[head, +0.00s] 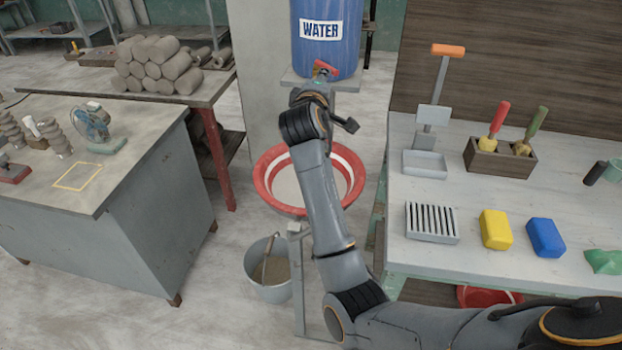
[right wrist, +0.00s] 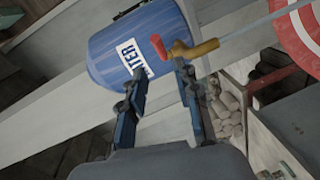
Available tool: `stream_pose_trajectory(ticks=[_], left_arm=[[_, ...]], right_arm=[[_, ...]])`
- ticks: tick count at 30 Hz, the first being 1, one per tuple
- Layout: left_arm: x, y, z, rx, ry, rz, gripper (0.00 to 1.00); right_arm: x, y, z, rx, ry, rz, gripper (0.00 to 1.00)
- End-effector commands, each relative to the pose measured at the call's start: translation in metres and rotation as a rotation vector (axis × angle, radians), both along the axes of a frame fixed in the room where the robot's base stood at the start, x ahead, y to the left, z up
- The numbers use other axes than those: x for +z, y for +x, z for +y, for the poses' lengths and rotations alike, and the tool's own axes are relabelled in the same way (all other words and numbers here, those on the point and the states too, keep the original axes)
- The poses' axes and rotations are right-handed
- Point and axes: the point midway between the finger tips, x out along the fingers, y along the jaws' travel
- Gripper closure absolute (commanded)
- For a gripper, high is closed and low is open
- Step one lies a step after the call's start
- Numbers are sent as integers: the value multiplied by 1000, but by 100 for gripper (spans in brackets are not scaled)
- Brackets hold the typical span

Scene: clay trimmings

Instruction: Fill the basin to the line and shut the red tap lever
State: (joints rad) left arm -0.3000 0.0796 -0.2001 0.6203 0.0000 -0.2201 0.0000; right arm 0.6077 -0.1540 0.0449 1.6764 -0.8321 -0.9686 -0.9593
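The blue water barrel (head: 327,50) stands at the back with a WATER label. Its red tap lever (head: 325,67) also shows in the right wrist view (right wrist: 158,46), on a brass tap (right wrist: 194,48). A thin pale stream (right wrist: 262,19) runs from the spout toward the basin. The red basin (head: 264,177) with a white band stands below, partly hidden by my right arm; its water level against the line is unclear. My right gripper (right wrist: 159,72) is open and empty, its fingertips just short of the tap and lever. My left gripper is out of view.
A grey bucket (head: 268,290) stands on the floor below the basin. The right bench (head: 408,262) holds a rack, yellow and blue blocks and tools. The left table (head: 120,170) holds small items. Stacked clay rolls (head: 155,60) lie at the back left.

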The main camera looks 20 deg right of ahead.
Motion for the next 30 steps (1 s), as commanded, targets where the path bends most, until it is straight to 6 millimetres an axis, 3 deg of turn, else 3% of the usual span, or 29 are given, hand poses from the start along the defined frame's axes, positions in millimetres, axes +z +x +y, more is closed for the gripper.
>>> stream_pose_trajectory(ticks=[1, 3, 4, 13, 24, 30], left_arm=[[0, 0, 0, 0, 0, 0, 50], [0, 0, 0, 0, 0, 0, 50], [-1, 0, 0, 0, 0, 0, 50], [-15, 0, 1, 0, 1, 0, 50], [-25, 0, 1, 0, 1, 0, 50], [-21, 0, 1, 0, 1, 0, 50]], right_arm=[[0, 0, 0, 0, 0, 0, 84], [0, 0, -1, 1, -1, -1, 98], [0, 0, -2, 2, -1, -4, 100], [12, -12, -30, 200, -15, -125, 100], [4, -41, -2, 521, 13, -110, 100], [3, -29, 0, 536, 23, -106, 100]])
